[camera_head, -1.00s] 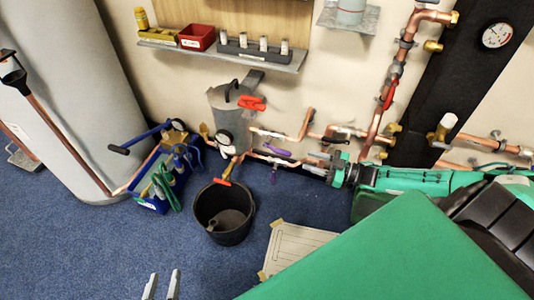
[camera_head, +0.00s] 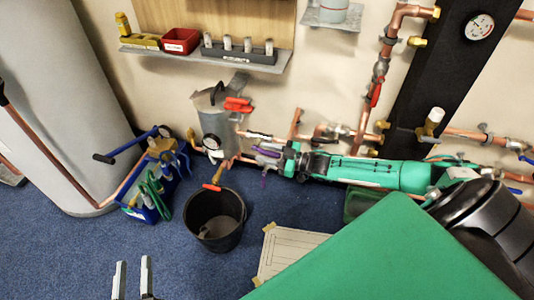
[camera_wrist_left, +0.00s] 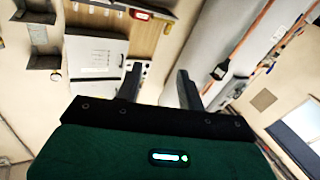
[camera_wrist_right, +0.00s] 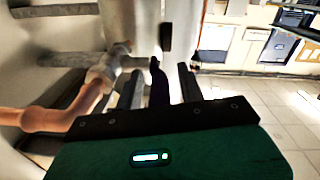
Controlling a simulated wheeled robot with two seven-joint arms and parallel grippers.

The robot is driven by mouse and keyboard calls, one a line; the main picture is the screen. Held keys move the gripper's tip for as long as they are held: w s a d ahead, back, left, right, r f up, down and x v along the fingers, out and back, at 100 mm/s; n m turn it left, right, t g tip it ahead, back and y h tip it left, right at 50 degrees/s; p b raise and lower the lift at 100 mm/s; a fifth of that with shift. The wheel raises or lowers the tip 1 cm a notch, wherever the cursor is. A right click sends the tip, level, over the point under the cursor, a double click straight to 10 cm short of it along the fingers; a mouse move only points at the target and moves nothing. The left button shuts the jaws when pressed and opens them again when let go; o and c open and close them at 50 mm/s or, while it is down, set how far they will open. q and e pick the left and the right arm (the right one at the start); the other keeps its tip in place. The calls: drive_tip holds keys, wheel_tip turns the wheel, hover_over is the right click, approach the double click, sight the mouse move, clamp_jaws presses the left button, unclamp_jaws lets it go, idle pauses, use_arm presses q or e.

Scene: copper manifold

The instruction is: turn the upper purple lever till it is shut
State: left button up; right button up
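The upper purple lever (camera_head: 266,152) lies roughly along the pipe, right at the tip of my right gripper (camera_head: 282,158) in the head view. A second purple lever (camera_head: 264,179) hangs below it, crosswise. In the right wrist view a dark lever-like piece (camera_wrist_right: 158,82) stands between the two fingers of my right gripper (camera_wrist_right: 163,88). The fingers are apart, and I cannot tell whether they touch it. My left gripper (camera_head: 132,280) is open and empty above the carpet, far from the levers; its spread fingers also show in the left wrist view (camera_wrist_left: 158,88).
A grey canister (camera_head: 215,115) with a red handle and a gauge (camera_head: 211,142) stand left of the levers. A black bucket (camera_head: 214,222) and a blue tool tote (camera_head: 150,205) are on the floor below. Copper pipes (camera_head: 366,125) with red handles rise behind my right arm.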

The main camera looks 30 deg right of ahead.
drive_tip(key=shift+c, duration=0.5)
clamp_jaws()
